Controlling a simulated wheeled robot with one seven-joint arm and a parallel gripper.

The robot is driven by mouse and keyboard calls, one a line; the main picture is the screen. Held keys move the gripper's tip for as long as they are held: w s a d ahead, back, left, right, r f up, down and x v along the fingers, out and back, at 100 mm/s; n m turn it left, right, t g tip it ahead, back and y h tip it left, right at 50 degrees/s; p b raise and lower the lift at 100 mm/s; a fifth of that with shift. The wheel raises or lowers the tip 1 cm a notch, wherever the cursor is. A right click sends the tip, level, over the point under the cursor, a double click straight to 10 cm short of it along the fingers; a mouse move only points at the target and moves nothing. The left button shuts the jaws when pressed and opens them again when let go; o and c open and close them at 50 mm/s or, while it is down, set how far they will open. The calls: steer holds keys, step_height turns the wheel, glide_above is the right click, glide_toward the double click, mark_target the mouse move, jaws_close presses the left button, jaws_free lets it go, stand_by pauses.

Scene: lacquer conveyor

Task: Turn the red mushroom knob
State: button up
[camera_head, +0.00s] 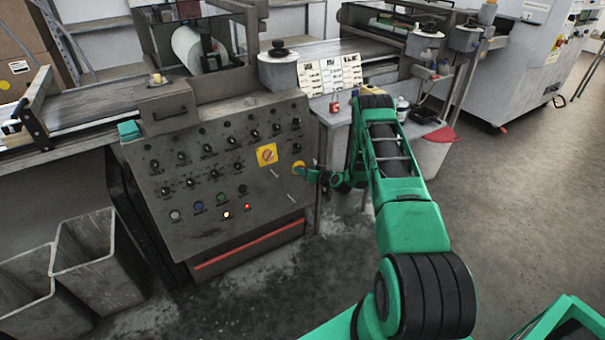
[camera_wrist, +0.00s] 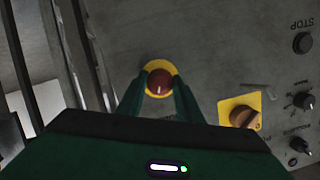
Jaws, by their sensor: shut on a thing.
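The red mushroom knob (camera_wrist: 159,83) sits on a round yellow backing on the grey control panel (camera_head: 225,202). In the wrist view its dark red cap lies between the tips of my gripper (camera_wrist: 160,88), with one green finger on each side. In the head view my gripper (camera_head: 303,172) reaches the panel's right edge. There the yellow backing (camera_head: 298,164) shows, but the red cap is hard to make out. My gripper is shut on the knob, which is still mounted on the panel.
An orange rotary switch on a yellow square plate (camera_wrist: 240,110) sits close by; it also shows in the head view (camera_head: 266,155). Several black knobs cover the panel. Two thin levers stick out below the switch. Grey bins (camera_head: 95,260) stand at the left.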

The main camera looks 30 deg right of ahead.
steer(key=shift+d+m+y, duration=0.25)
steer(key=shift+m+y, duration=0.05)
steer(key=shift+m, duration=0.7)
steer(key=o, duration=1)
steer(key=shift+a, duration=0.1)
steer(key=shift+o, duration=0.2)
steer(key=v, duration=1)
steer(key=shift+s, duration=0.45)
steer(key=shift+f, duration=0.1)
